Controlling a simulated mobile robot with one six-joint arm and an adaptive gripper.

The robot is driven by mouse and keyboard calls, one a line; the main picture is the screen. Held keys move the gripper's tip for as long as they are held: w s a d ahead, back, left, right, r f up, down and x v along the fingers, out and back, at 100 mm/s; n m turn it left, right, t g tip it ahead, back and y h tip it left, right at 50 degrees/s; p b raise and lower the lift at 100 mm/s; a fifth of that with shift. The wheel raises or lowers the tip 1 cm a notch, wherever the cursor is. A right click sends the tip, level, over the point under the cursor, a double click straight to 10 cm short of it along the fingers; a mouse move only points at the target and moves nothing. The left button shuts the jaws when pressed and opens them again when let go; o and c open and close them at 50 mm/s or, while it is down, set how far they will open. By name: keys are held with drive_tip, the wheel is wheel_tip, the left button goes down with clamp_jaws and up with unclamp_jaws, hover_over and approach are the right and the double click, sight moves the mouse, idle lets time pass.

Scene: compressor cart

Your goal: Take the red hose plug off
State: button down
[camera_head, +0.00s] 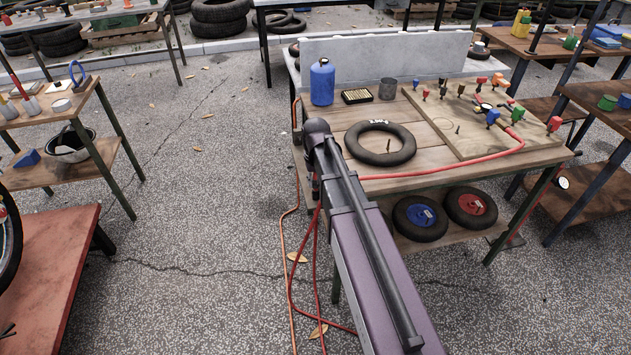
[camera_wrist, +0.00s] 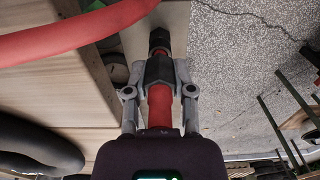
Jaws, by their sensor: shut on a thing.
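In the wrist view my gripper (camera_wrist: 160,72) is shut on the red hose plug, a red shaft (camera_wrist: 159,106) with a black fitting (camera_wrist: 159,42) at its far end. The fingers close from both sides around a dark section. I cannot tell whether the fitting's tip is joined to anything. In the head view my arm hides the gripper and plug at the table's left edge. The red hose (camera_head: 460,166) runs from the fittings board (camera_head: 448,128) across the table towards my wrist. A thick red hose (camera_wrist: 75,38) crosses the wrist view close to the camera.
On the wooden table are a black tyre ring (camera_head: 408,152), a blue bottle (camera_head: 322,84) and a metal cup (camera_head: 388,91). Two wheels (camera_head: 420,219) (camera_head: 471,207) sit on its lower shelf. Hoses (camera_head: 290,265) hang at its left side. The paved floor to the left is open.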

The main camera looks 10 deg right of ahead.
wheel_tip(320, 180, up, 3)
drive_tip(key=p, duration=0.2)
drive_tip(key=shift+r+p, duration=0.15)
drive_tip(key=shift+p, duration=0.25)
drive_tip(key=s, duration=1.6)
drive_tip(key=shift+a+r+p, duration=0.15)
drive_tip(key=shift+r+p, duration=0.3)
drive_tip(key=shift+r+p, duration=2.55)
wheel_tip(320, 180, up, 5)
drive_tip(key=p, duration=0.5)
drive_tip(key=shift+r, duration=0.1)
